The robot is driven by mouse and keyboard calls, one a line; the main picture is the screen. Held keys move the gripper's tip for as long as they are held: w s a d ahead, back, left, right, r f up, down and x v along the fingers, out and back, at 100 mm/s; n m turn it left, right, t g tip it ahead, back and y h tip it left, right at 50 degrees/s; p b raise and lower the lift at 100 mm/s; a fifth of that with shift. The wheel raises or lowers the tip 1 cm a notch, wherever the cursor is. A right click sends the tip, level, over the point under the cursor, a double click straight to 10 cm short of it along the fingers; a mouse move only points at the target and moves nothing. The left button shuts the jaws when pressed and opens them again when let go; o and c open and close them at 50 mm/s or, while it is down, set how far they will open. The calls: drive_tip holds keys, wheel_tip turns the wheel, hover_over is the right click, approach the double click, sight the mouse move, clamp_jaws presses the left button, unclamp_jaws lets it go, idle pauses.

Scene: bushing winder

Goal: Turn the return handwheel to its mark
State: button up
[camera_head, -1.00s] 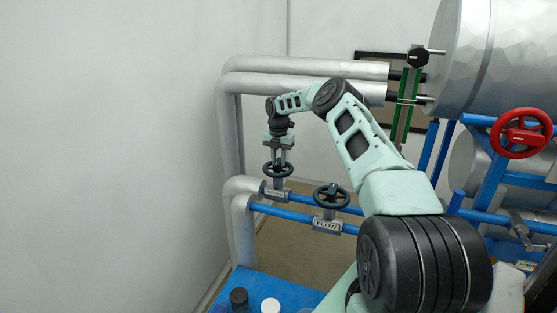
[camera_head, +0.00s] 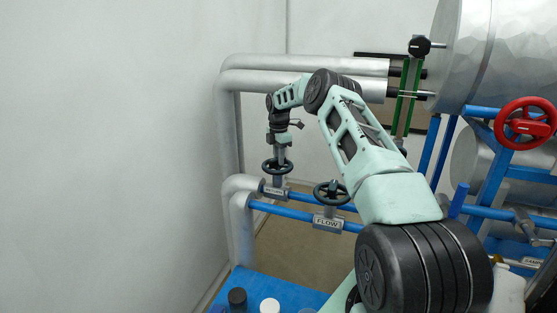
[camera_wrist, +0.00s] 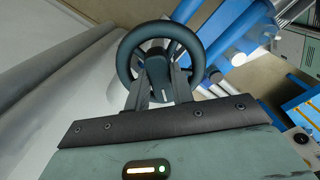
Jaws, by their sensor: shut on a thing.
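The return handwheel (camera_head: 270,168) is a black wheel on the valve with the RETURN plate (camera_head: 274,190), on the rear blue pipe at left. It also shows in the wrist view (camera_wrist: 124,62), with a pale line on its hub. My gripper (camera_head: 279,158) points down onto the wheel from above. In the wrist view its two fingers (camera_wrist: 158,88) stand on either side of the hub, shut on the wheel's middle. The alignment mark cannot be made out at this size.
The black FLOW handwheel (camera_head: 330,193) stands close by at right, above its FLOW plate (camera_head: 327,222). A red handwheel (camera_head: 525,123) is at far right. Silver pipes (camera_head: 300,67) run behind my arm. A blue table (camera_head: 258,286) with small containers is below.

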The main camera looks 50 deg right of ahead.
drive_tip(key=m, duration=0.3)
drive_tip(key=shift+m+b, duration=0.35)
drive_tip(key=shift+m, duration=0.05)
drive_tip(key=m, duration=0.3)
drive_tip(key=shift+s+a+m, duration=0.1)
drive_tip(key=shift+m, duration=0.2)
drive_tip(key=m+b, duration=0.1)
drive_tip(key=m, duration=0.3)
drive_tip(key=shift+a+m, duration=0.1)
drive_tip(key=shift+m, duration=0.2)
drive_tip(key=m, duration=0.3)
drive_tip(key=shift+a+m, duration=0.1)
drive_tip(key=shift+m, duration=0.2)
drive_tip(key=m, duration=0.6)
drive_tip(key=shift+a, duration=0.1)
drive_tip(key=m, duration=0.6)
drive_tip(key=shift+a, duration=0.1)
drive_tip(key=shift+m, duration=0.4)
drive_tip(key=o, duration=1)
